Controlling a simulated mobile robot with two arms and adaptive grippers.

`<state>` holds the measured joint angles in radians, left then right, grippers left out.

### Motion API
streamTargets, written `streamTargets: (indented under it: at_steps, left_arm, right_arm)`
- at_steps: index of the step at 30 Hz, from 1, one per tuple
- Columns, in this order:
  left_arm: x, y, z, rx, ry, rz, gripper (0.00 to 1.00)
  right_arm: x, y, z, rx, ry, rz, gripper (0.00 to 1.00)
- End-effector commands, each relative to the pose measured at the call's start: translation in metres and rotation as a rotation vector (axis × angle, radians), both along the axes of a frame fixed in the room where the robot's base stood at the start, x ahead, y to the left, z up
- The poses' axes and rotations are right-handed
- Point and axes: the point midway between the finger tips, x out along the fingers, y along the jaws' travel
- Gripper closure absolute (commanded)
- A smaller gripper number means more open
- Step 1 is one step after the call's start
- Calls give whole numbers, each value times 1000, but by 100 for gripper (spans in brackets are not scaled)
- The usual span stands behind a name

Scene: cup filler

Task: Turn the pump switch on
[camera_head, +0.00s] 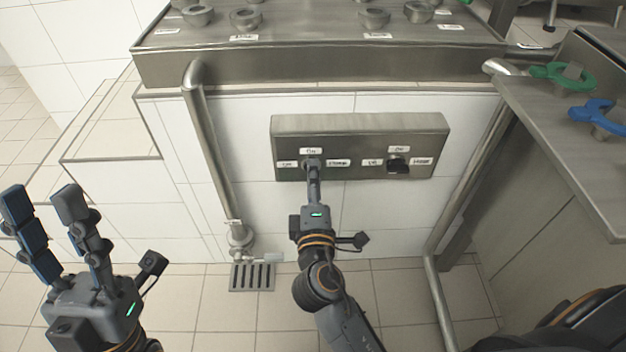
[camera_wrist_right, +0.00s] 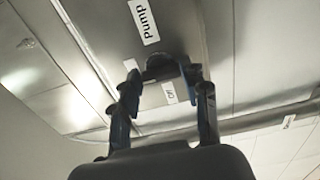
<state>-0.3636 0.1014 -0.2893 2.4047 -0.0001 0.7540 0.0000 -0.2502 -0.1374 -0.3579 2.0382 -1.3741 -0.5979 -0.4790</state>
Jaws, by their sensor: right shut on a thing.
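A grey metal switch panel (camera_head: 350,122) is fixed to the white tiled wall. My right gripper (camera_head: 312,164) is at the panel's left switch, among small white labels, and largely hides it in the head view. In the right wrist view, the dark pump switch (camera_wrist_right: 162,67) sits between the fingertips of my right gripper (camera_wrist_right: 162,82), which is shut on it. The pump label (camera_wrist_right: 143,22) is beside it. My left gripper (camera_head: 46,208) is open and empty at the lower left, fingers up, away from the panel.
A second dark switch (camera_head: 398,165) is on the panel's right half. Metal pipes (camera_head: 207,150) run down both sides of the panel. A steel counter (camera_head: 320,65) is above.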

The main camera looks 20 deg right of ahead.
Motion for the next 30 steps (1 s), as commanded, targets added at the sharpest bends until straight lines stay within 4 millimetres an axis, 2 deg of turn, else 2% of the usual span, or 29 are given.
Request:
streamTargets:
  at_steps: [7,8,11,23,26,30]
  left_arm:
    - [0,0,0,0,1,0,60]
    - [0,0,0,0,1,0,60]
    - [0,0,0,0,1,0,60]
    - [0,0,0,-1,1,-1,60]
    - [0,0,0,-1,1,-1,60]
    - [0,0,0,-1,1,0,60]
  right_arm:
    - [0,0,-1,6,2,-1,87]
    - [0,0,-1,6,2,-1,51]
    - [0,0,-1,5,2,-1,32]
    - [-6,2,-1,2,3,1,32]
    - [-19,5,-2,1,5,0,32]
    - [-46,14,-2,3,5,2,32]
